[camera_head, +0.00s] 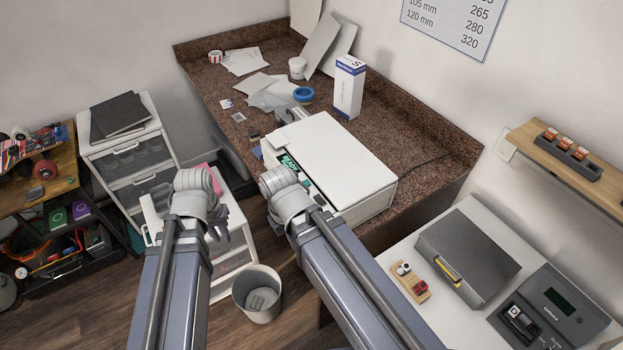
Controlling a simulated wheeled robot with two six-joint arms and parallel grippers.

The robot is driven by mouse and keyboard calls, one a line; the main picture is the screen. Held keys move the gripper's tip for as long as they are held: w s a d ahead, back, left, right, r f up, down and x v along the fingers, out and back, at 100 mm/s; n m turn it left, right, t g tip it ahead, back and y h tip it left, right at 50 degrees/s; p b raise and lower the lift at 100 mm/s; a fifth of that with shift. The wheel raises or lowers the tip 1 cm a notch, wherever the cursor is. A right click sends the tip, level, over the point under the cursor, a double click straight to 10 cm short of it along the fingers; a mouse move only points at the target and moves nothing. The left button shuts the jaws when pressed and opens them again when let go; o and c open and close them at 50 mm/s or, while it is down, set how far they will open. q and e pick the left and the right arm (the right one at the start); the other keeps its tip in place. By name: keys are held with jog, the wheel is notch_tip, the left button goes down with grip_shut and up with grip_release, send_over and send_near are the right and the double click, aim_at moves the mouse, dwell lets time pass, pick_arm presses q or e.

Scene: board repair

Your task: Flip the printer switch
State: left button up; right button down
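The printer (338,158) is a white box on the brown granite counter, with a green READY display (290,164) on its front left side. I cannot make out its switch; the front is partly covered by my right arm. My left gripper (219,233) points down, left of the printer and apart from it, over the white drawer unit. Its fingers are small and partly hidden by my wrist, so its opening is unclear. My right wrist is right in front of the printer's front, and the fingers of my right gripper are hidden behind it.
The counter (420,165) also holds a white and blue box (349,87), blue tape (303,94) and loose papers (268,92). A bin (257,295) stands on the floor below. A white table at the right carries a grey case (468,257) and a dark device (550,309).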

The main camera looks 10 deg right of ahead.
pick_arm(q)
jog(key=w+d+r+m+h, duration=0.1)
jog(key=d, duration=0.1)
jog(key=w+d+r+m+t+h, duration=0.1)
jog(key=w+d+m, duration=0.1)
jog(key=w+d+r+m+h+p, duration=0.1)
jog(key=d, duration=0.1)
jog(key=shift+w+d+r, duration=0.15)
jog(key=shift+w+r, duration=0.25)
grip_shut()
jog(key=w+d+r+m+h, duration=0.1)
jog(key=d+m, duration=0.1)
jog(key=d, duration=0.2)
jog(key=w+d+r+m+h, duration=0.1)
jog(key=d+r+m+h, duration=0.1)
jog(key=d, duration=0.3)
jog(key=w+d+r+m+t+h, duration=0.1)
jog(key=d+r+m+h, duration=0.1)
jog(key=d+m, duration=0.2)
jog(key=shift+d, duration=0.3)
